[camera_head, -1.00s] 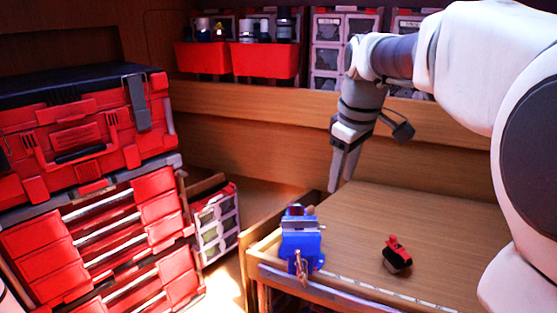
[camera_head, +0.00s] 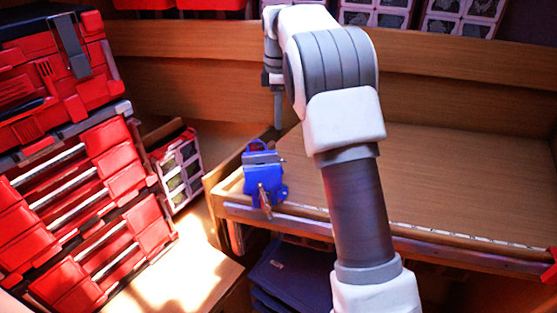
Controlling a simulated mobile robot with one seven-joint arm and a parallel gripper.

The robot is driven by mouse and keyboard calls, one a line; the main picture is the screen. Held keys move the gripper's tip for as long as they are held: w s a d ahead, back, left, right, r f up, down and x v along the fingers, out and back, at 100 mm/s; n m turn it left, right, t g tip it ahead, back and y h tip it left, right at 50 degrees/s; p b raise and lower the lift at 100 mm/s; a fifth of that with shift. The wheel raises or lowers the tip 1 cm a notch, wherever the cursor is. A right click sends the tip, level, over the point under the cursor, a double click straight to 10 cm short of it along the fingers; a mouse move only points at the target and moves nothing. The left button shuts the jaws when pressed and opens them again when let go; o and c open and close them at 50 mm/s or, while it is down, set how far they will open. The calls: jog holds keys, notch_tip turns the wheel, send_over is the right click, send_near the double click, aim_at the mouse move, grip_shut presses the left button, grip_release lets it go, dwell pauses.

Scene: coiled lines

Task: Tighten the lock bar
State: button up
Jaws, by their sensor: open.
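A blue vise (camera_head: 262,165) with grey jaws is fixed at the near left corner of the wooden bench. Its lock bar (camera_head: 265,198), a small brownish handle, hangs tilted on the front side of the vise. My gripper (camera_head: 277,120) points down just behind the vise and slightly to its right in the picture. It is seen edge-on and partly covered by my own arm, and it is apart from the lock bar. Nothing shows between its fingers.
The wooden bench top (camera_head: 450,180) is clear where it shows. Red tool cases with drawers (camera_head: 75,170) stand at left. A bin with clear compartments (camera_head: 180,170) sits beside the bench. Dark blue folded cloth (camera_head: 285,275) lies below the bench front.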

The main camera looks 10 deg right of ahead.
aim_at(279, 160)
notch_tip(279, 160, down, 15)
jog(key=shift+f+p, duration=0.15)
jog(key=shift+p, duration=0.3)
jog(key=shift+c, duration=0.2)
grip_shut()
